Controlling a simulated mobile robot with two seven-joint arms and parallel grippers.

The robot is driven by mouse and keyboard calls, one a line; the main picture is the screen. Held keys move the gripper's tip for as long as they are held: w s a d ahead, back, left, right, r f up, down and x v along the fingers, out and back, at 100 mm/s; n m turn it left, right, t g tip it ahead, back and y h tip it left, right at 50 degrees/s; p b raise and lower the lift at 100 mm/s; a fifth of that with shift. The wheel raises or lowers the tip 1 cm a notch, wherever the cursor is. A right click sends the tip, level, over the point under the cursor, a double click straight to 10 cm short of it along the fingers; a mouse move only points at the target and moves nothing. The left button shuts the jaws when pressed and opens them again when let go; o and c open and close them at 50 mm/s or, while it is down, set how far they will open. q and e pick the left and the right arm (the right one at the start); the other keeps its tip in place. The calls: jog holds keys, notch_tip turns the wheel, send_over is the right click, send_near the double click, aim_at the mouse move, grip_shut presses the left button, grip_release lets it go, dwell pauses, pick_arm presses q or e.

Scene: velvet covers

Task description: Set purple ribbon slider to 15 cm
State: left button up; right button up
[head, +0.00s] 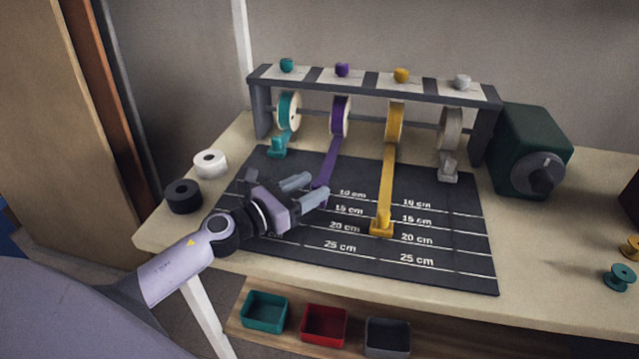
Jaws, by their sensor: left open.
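The purple ribbon (329,160) runs from its spool (340,117) on the rack down onto the dark measuring mat (450,262). Its lower end and slider are mostly hidden by my left gripper; a bit of purple shows at the fingers, around the 10 cm line, but the exact mark cannot be told. My left gripper (314,187) is open, its two grey fingers pointing right at the ribbon's end. I cannot tell whether the slider is between the fingers. The mat has white lines labelled 10, 15, 20 and 25 cm. My right gripper is not in view.
The yellow ribbon's slider (381,226) lies right of my gripper, near the 20 cm line. Teal (278,147) and grey (448,173) sliders hang near the rack. Black (183,197) and white (210,163) rolls stand left. A green machine (530,148) stands right.

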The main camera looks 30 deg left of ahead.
aim_at(312, 187)
pick_arm(q)
jog(key=shift+v, duration=1.55)
